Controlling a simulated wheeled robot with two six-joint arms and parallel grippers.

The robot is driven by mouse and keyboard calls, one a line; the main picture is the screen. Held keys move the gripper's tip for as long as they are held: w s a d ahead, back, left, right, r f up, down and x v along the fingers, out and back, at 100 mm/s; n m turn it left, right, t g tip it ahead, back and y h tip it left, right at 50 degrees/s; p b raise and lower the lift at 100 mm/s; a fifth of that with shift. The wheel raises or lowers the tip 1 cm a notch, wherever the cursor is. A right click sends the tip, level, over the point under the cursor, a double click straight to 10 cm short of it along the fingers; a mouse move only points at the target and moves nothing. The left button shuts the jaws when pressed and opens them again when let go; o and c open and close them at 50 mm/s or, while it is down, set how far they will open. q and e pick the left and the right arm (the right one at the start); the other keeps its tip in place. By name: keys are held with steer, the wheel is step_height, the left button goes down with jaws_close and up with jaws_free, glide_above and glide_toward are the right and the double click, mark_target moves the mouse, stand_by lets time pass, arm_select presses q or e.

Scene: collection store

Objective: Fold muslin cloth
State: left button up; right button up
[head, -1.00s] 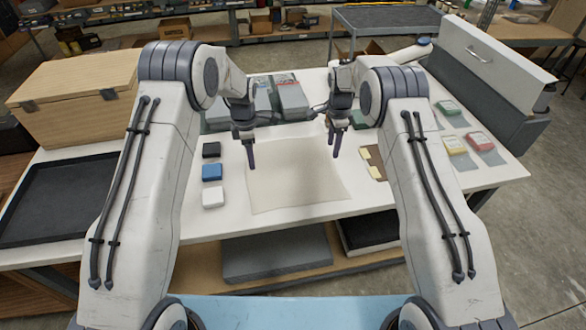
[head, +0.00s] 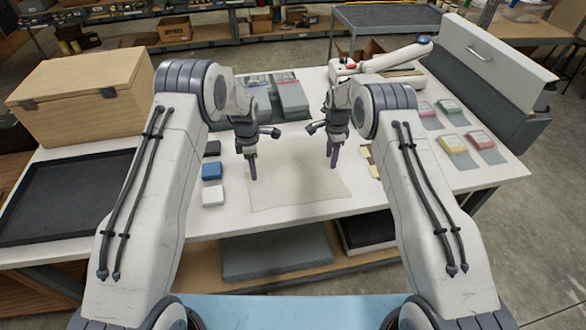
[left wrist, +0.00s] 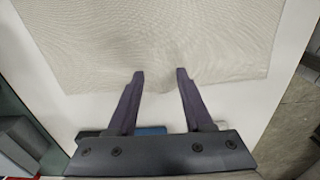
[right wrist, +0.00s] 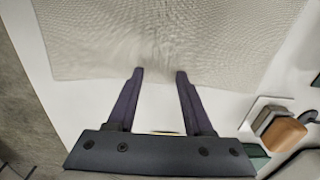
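The muslin cloth (head: 293,180) lies spread as a single pale sheet on the white table, its surface finely rippled. My left gripper (head: 253,170) points down at the cloth's left edge. In the left wrist view its two fingers (left wrist: 160,73) stand apart, tips over the edge of the cloth (left wrist: 160,40). My right gripper (head: 335,158) points down at the cloth's right edge. In the right wrist view its fingers (right wrist: 159,72) are also apart, tips over the edge of the cloth (right wrist: 170,30). The cloth wrinkles near both pairs of tips. Exact finger contact is unclear.
Black, blue (head: 212,171) and white (head: 213,194) blocks stand left of the cloth. Grey boxes (head: 290,97) lie behind it. Coloured packets (head: 451,143) sit at the right. A wooden chest (head: 80,95) and a black tray (head: 65,195) fill the left side.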

arm_select(q)
jaws_close()
arm_select(e)
jaws_close()
arm_select(q)
steer(key=shift+r, duration=0.15)
arm_select(e)
steer(key=shift+r, duration=0.1)
